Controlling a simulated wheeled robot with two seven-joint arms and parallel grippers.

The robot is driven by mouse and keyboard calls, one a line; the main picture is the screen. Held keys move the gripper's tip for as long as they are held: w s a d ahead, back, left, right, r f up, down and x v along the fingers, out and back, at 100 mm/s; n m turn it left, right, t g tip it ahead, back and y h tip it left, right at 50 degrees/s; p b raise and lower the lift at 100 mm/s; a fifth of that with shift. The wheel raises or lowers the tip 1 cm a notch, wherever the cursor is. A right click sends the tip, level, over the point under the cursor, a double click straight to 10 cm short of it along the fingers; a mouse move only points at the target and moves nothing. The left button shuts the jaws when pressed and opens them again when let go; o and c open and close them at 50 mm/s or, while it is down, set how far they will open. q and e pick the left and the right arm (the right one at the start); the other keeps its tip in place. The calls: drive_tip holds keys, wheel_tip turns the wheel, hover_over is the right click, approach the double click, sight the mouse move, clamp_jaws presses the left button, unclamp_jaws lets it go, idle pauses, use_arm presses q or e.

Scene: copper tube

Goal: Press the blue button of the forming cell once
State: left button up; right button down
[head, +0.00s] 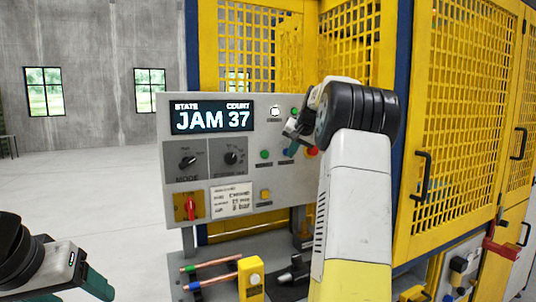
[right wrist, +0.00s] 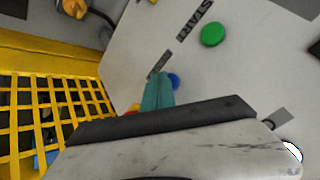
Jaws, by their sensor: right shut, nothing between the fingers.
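The blue button (head: 286,152) is on the grey control panel (head: 250,110), between a green button (head: 264,154) and a red button (head: 311,152). My right gripper (head: 292,146) is shut and empty, with its teal fingertips at the blue button in the head view. In the right wrist view the blue button (right wrist: 174,80) shows partly behind the shut fingertips (right wrist: 158,92). I cannot tell whether they touch it. My left gripper (head: 98,284) is at the lower left, far from the panel; its jaw opening cannot be made out.
The panel display (head: 212,117) reads JAM 37. A red switch (head: 186,208) and a yellow button (head: 265,194) sit lower on the panel. Yellow mesh doors (head: 460,110) stand to the right. Copper tubes (head: 212,263) lie below the panel. Open floor is at left.

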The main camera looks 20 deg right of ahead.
idle(0.5)
drive_tip(key=shift+s, duration=0.7)
drive_tip(key=shift+s, duration=0.1)
drive_tip(key=shift+s+d, duration=0.15)
drive_tip(key=shift+s, duration=1.05)
drive_tip(key=shift+s+d, duration=0.1)
drive_tip(key=shift+s, duration=1.1)
drive_tip(key=s+a+f+n+g+y, duration=0.15)
drive_tip(key=s+a+n, duration=0.25)
drive_tip(key=s+a, duration=1.25)
drive_tip(key=s+a+f+n, duration=0.2)
drive_tip(key=s+a+f, duration=0.3)
drive_tip(key=s, duration=0.3)
drive_tip(key=s+a+f+n+g, duration=0.1)
drive_tip(key=s+a+f+n, duration=0.1)
drive_tip(key=s+a+f, duration=0.3)
drive_tip(key=s+a+y, duration=0.1)
drive_tip(key=s, duration=0.3)
drive_tip(key=shift+a+f, duration=0.15)
drive_tip(key=shift+f, duration=0.25)
